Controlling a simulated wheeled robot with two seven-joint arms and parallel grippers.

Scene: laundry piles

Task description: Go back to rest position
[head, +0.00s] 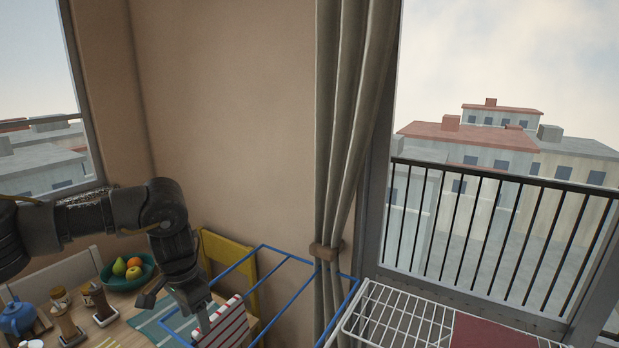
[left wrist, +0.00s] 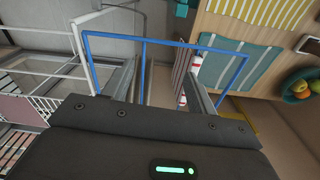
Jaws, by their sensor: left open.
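My left arm comes in from the left, with its left gripper (head: 203,318) pointing down over the drying rack's blue frame (head: 262,246). The gripper is open; its fingers also show in the left wrist view (left wrist: 165,82), spread apart around a gap. A red-and-white striped cloth (head: 232,326) is close beside the fingers in the head view. In the left wrist view the striped cloth (left wrist: 181,68) shows near the right finger. Whether the cloth touches a finger I cannot tell. My right gripper is in neither view.
A table (head: 128,328) at lower left holds a fruit bowl (head: 128,274), a blue teapot (head: 18,318) and shakers. A yellow chair (head: 228,252) stands behind it. A white wire rack (head: 400,318) with a dark red cloth (head: 490,333) is at right. A curtain (head: 345,130) hangs between.

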